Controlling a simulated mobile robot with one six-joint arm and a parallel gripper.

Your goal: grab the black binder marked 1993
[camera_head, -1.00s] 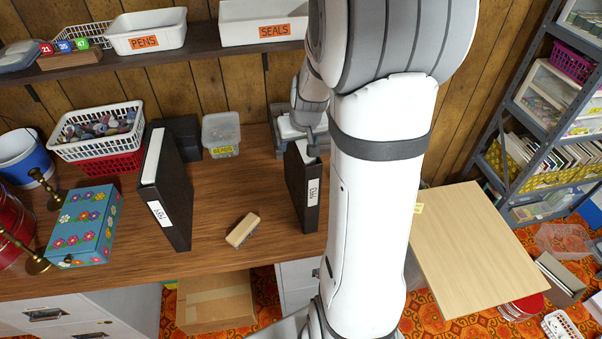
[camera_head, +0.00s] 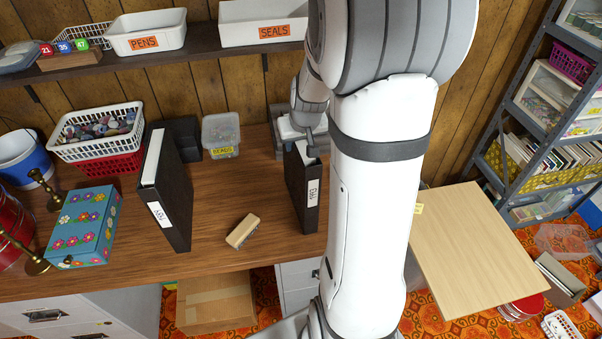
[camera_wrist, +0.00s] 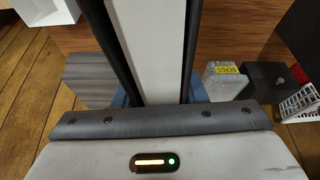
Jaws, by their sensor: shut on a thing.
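A black binder (camera_head: 296,189) with white pages and a white spine label stands upright on the wooden desk, right of centre in the head view. Its label is small and turned, seeming to read 1993. My gripper (camera_wrist: 160,95) is shut on this binder, with a bluish finger on each side of its black covers in the wrist view. In the head view my gripper (camera_head: 309,147) is at the binder's far upper end, partly hidden by my arm. A second black binder (camera_head: 178,196) stands to the left; I cannot read its label surely.
A wooden brush (camera_head: 242,231) lies between the binders. A clear tub (camera_head: 221,136), a flowered box (camera_head: 84,228) and baskets (camera_head: 97,132) stand on the desk. A shelf with bins (camera_head: 200,48) hangs above. A pale table (camera_head: 478,250) is at right.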

